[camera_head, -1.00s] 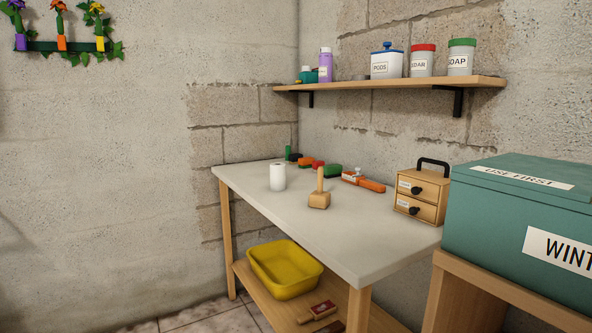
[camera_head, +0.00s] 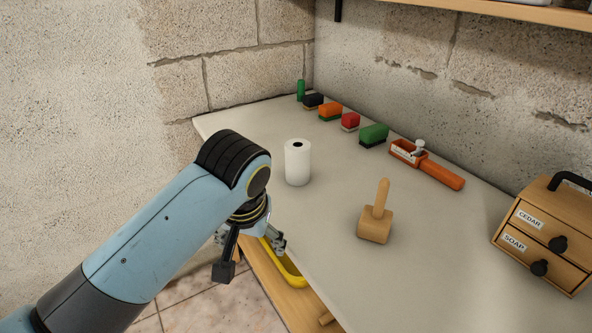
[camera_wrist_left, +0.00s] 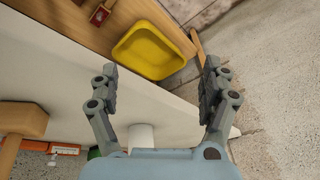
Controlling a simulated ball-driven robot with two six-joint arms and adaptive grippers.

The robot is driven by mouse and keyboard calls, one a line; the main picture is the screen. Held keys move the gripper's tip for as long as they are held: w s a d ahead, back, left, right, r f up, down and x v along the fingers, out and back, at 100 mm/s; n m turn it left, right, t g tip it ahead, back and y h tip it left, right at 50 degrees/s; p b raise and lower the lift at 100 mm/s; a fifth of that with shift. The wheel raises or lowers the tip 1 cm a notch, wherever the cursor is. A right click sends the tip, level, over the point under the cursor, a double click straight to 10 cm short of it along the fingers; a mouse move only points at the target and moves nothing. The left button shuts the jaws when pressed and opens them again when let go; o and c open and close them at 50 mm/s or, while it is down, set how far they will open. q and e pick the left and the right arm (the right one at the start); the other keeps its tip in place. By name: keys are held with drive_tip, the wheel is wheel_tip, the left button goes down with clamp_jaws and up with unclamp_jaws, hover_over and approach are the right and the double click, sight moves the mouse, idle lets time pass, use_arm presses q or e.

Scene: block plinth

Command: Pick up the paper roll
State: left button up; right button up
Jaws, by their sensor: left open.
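The white paper roll (camera_head: 298,164) stands upright on the pale table (camera_head: 322,250), near its left edge. My left gripper (camera_head: 277,241) is in front of the table's left edge, lower in the picture than the roll and apart from it. Its wrist partly hides the fingers in the head view. In the left wrist view my left gripper (camera_wrist_left: 160,72) has its two fingers spread wide with nothing between them. The paper roll (camera_wrist_left: 141,138) shows there beyond the palm, mostly cut off by it. My right gripper is not in view.
A wooden mallet (camera_head: 376,220) stands to the right of the roll. Several brushes (camera_head: 373,135) and an orange-handled tool (camera_head: 440,172) line the wall side. A drawer box (camera_head: 545,235) stands at right. A yellow tub (camera_wrist_left: 155,50) sits on the lower shelf.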

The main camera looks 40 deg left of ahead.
sight(299, 149)
use_arm(q)
drive_tip(key=w+r+n, duration=0.1)
drive_tip(key=w, duration=0.2)
drive_tip(key=w+r+n, duration=0.1)
drive_tip(key=w+r, duration=0.1)
drive_tip(key=w, duration=0.1)
drive_tip(key=w+r+n, duration=0.2)
drive_tip(key=w, duration=0.1)
drive_tip(key=shift+w+a+y, duration=0.35)
drive_tip(key=shift+y, duration=0.05)
drive_tip(key=w+r+n+g+y, duration=0.1)
drive_tip(key=w+r+n, duration=0.4)
drive_tip(key=w+r, duration=0.45)
drive_tip(key=shift+n, duration=0.3)
drive_tip(key=x, duration=0.2)
drive_tip(key=w+x, duration=0.1)
drive_tip(key=x, duration=0.2)
drive_tip(key=shift+w+a+f, duration=0.1)
drive_tip(key=shift+w+a, duration=0.05)
drive_tip(key=x, duration=0.2)
drive_tip(key=b+x, duration=0.1)
drive_tip(key=x, duration=0.1)
drive_tip(key=shift+a, duration=0.4)
drive_tip(key=shift+a+f, duration=0.15)
drive_tip(key=shift+f, duration=0.35)
drive_tip(key=c, duration=1.2)
drive_tip(key=shift+r, duration=0.1)
drive_tip(key=shift+c, duration=0.2)
